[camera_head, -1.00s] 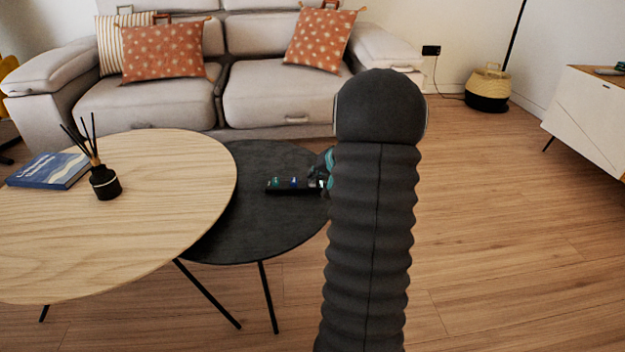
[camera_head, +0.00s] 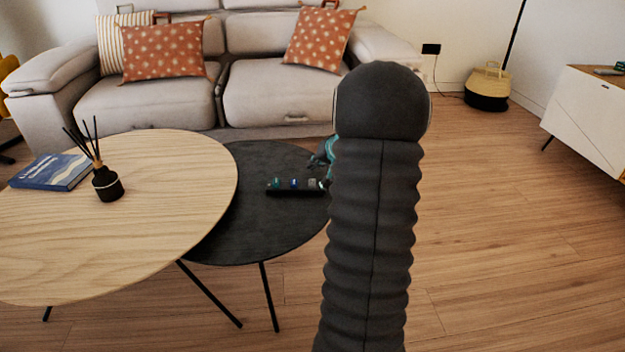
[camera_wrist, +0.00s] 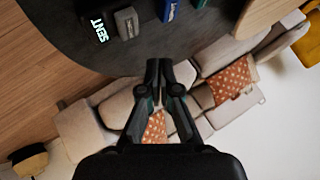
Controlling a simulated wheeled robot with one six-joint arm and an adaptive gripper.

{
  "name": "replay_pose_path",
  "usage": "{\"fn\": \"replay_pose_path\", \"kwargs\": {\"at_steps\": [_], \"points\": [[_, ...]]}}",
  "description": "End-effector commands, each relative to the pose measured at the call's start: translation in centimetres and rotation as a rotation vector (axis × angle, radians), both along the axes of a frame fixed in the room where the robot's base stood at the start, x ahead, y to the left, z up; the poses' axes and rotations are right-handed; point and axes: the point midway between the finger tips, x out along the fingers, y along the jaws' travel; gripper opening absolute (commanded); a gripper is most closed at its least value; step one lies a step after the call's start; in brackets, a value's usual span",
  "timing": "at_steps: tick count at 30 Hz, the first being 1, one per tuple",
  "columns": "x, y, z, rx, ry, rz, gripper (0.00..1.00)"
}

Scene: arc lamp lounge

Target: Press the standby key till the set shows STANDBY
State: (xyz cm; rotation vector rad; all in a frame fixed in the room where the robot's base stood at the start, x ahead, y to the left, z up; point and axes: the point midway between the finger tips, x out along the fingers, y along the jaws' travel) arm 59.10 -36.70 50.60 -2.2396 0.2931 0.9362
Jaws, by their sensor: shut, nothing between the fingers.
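The set (camera_head: 290,192) is a dark bar on the black round table, with a row of keys along it. A teal key (camera_head: 276,183), a blue key (camera_head: 294,183) and a grey key (camera_head: 312,183) show. In the wrist view, the grey key (camera_wrist: 127,22) and blue key (camera_wrist: 168,10) stand at the top edge beside a lit display (camera_wrist: 99,29) that seems to read SENT. The small key labels are not legible. My gripper (camera_wrist: 158,66) is shut and empty, apart from the keys. In the head view my arm hides most of it.
The black table (camera_head: 265,230) stands partly under the wooden table (camera_head: 150,235), which holds a reed diffuser (camera_head: 107,183) and a blue book (camera_head: 52,171). A grey sofa (camera_head: 285,95) is behind. Open floor lies to the right.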

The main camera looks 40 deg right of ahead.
Motion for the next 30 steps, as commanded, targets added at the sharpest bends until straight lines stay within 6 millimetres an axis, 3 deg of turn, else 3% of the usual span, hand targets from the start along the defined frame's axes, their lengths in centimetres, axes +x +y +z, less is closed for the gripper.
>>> {"fn": "replay_pose_path", "kwargs": {"at_steps": [7,30], "points": [[0.0,0.0,2.1,0.001,0.0,-0.001,0.0],[0.0,0.0,2.1,0.001,0.001,0.0,0.0]]}}
